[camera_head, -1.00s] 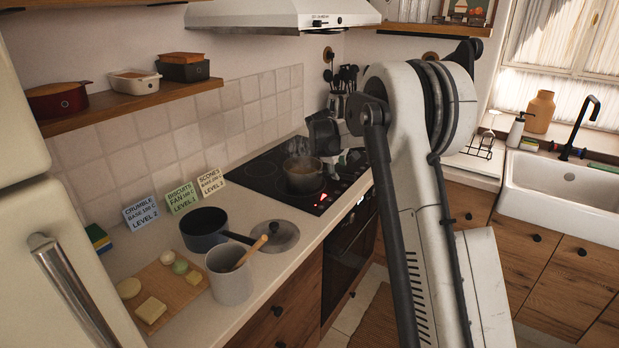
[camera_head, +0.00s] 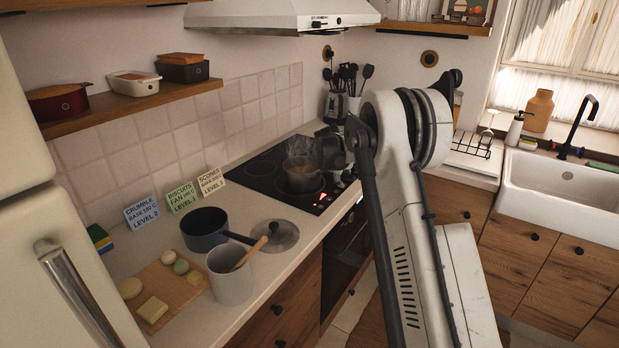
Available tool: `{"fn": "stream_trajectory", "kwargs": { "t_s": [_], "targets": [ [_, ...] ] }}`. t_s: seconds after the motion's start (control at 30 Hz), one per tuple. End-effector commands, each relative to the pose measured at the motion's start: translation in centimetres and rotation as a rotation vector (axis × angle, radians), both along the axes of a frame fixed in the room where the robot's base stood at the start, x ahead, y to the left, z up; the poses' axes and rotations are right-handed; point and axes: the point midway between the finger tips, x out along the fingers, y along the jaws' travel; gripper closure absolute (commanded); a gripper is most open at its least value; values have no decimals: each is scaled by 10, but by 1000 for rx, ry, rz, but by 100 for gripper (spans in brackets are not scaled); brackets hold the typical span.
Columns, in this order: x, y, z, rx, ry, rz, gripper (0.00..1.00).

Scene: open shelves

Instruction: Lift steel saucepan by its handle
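A steel saucepan (camera_head: 302,180) stands on the black hob, with yellowish contents and pale steam above it. Its handle cannot be made out; the right side of the pan is close to my gripper in the picture. My gripper (camera_head: 343,172) is just right of the saucepan, partly hidden by my own arm. Its fingers are small and dark here, so I cannot tell whether they are open or touch the handle. A second, dark blue-grey saucepan (camera_head: 204,231) stands on the counter in front of the hob, with its handle pointing right.
A glass lid (camera_head: 281,236), a grey-white pot with a wooden spoon (camera_head: 229,283) and a wooden board (camera_head: 166,290) with food pieces stand on the near counter. Recipe cards lean on the tiles. A utensil holder (camera_head: 336,106) is behind the hob. The range hood (camera_head: 275,16) hangs above.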

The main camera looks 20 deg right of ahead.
Motion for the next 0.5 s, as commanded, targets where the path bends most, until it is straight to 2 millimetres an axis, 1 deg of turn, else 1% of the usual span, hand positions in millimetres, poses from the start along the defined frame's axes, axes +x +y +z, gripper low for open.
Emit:
{"fn": "stream_trajectory", "kwargs": {
  "t_s": [0.03, 0.3, 0.33, 0.5],
  "targets": [
    [0, 0, 0, 0, 0, 0, 61],
    [0, 0, 0, 0, 0, 0, 97],
    [0, 0, 0, 0, 0, 0, 100],
    [0, 0, 0, 0, 0, 0, 100]
  ]
}}
